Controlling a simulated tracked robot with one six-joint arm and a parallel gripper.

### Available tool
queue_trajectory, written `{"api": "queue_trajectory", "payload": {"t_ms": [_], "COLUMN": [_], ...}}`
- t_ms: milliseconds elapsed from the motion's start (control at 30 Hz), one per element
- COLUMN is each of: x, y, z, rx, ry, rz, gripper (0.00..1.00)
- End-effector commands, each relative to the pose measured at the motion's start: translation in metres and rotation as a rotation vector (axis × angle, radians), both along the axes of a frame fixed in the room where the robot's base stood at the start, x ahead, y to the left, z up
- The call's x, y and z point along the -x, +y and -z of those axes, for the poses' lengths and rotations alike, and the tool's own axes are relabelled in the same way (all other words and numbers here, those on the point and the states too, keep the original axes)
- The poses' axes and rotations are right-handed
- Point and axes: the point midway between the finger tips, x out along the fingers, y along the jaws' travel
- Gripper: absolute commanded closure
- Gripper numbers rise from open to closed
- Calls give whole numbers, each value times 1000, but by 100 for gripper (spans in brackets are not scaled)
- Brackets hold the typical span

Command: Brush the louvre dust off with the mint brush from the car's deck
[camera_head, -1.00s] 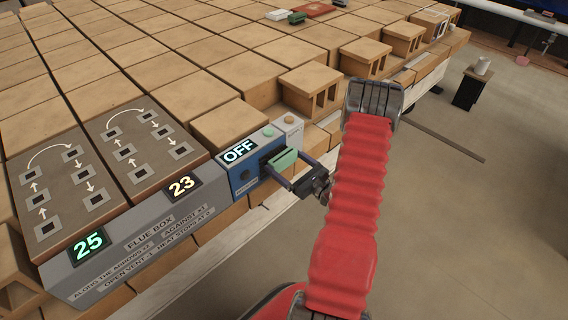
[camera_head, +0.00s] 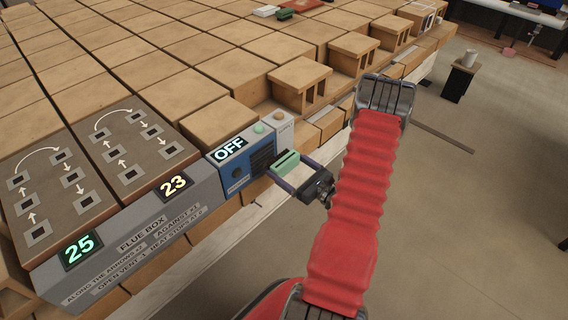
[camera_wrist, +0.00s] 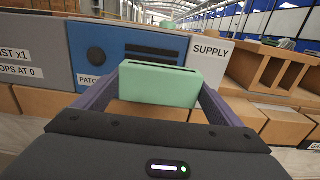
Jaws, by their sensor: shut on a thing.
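My gripper (camera_head: 287,168) is shut on the mint brush (camera_head: 285,161), a pale green block with a dark slot along its top. In the wrist view the brush (camera_wrist: 160,85) sits level between my two fingers. It is in front of the blue panel (camera_head: 236,172), with a small gap to the panel's face. The louvre (camera_head: 262,158) is a set of dark slats on that panel, beside the brush. In the wrist view its upper slats (camera_wrist: 150,48) show above the brush, and the brush hides the lower part. I cannot make out dust on it.
The panel display (camera_head: 229,149) reads OFF. The grey flue box (camera_head: 130,235) shows 25 and 23 at the left. A pale supply block (camera_head: 281,127) adjoins the panel at the right. Hollow bricks (camera_head: 300,80) stand behind. The floor at the right is open.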

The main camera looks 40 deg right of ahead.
Motion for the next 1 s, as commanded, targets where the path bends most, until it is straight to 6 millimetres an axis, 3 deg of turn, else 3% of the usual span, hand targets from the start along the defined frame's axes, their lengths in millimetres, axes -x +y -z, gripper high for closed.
{"api": "queue_trajectory", "payload": {"t_ms": [533,1000], "x": [11,38], "y": [0,-1], "z": [0,0], "rx": [0,0], "ry": [-1,-1], "rz": [0,1], "gripper": [28,28]}}
